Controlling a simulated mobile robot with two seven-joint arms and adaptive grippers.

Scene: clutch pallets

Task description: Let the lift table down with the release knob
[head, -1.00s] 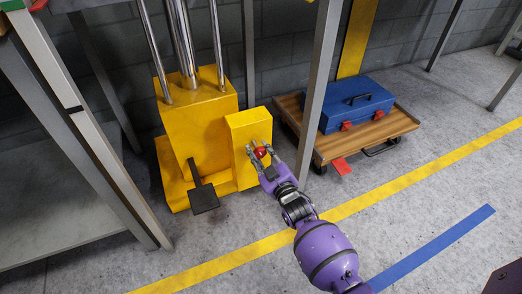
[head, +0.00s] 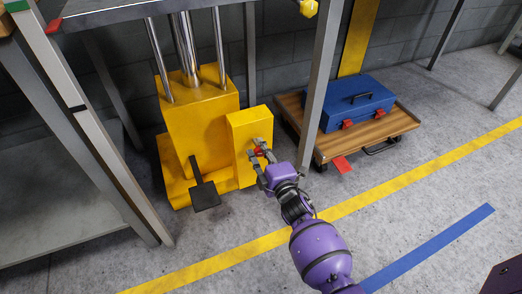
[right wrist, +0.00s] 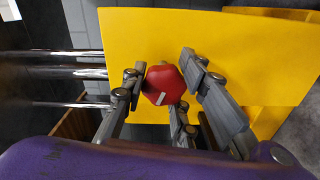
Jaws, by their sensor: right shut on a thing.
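The lift table has a yellow base (head: 196,125) with a black foot pedal (head: 204,196) at its front and shiny upright columns. The grey table top (head: 140,10) shows at the upper edge of the head view. The red release knob (head: 257,151) is on the yellow box (head: 238,135) at the base's right side; in the right wrist view the knob (right wrist: 164,85) is a faceted red piece with a white mark. My right gripper (head: 259,157) is shut on the knob, its fingers on either side. My left gripper is not in view.
A wooden cart (head: 370,136) with a blue toolbox (head: 354,104) stands to the right, behind a grey post (head: 318,95). A grey frame (head: 75,110) stands at the left. The floor in front is open, with yellow (head: 350,207) and blue (head: 430,248) lines.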

